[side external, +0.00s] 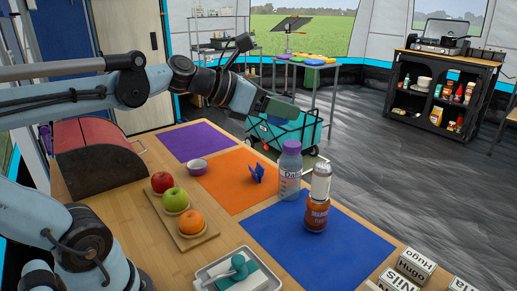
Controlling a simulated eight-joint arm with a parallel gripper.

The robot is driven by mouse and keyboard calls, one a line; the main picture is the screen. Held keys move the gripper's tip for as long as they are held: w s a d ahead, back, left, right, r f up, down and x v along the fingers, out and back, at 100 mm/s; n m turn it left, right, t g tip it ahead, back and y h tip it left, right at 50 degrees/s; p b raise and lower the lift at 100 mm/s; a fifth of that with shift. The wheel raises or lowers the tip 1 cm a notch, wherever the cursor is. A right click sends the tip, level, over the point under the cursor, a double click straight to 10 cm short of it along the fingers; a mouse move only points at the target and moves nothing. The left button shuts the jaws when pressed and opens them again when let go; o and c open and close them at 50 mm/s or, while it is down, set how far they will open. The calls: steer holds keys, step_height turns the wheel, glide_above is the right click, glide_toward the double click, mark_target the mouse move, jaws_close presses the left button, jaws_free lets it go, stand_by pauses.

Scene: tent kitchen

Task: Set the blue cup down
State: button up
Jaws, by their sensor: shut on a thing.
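My gripper (272,105) is raised at the upper middle, above the far edge of the table and in front of a teal wagon. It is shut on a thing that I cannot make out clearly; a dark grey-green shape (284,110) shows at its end. I cannot pick out a blue cup for certain. A small purple-and-white bowl (197,168) stands between the purple mat (200,141) and the orange mat (222,184). The blue mat (318,250) lies at the front right, mostly bare.
A folded blue figure (257,173) is on the orange mat. A fruit board (184,222), tray (212,276), bread box (98,166) and lettered blocks (407,271) surround it.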

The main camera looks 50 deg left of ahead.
steer(key=w+a+f+m+h, duration=0.1)
steer(key=w+a+f+h, duration=0.1)
steer(key=w+a+f, duration=0.3)
steer(key=m+g+h, duration=0.3)
steer(key=m+h, duration=0.1)
steer(key=m, duration=0.1)
glide_above(227, 193)
step_height(227, 193, down, 17)
steer(key=shift+w+f, duration=0.1)
steer(key=shift+f, duration=2.95)
steer(key=shift+f, duration=0.55)
steer(key=o, duration=1.1)
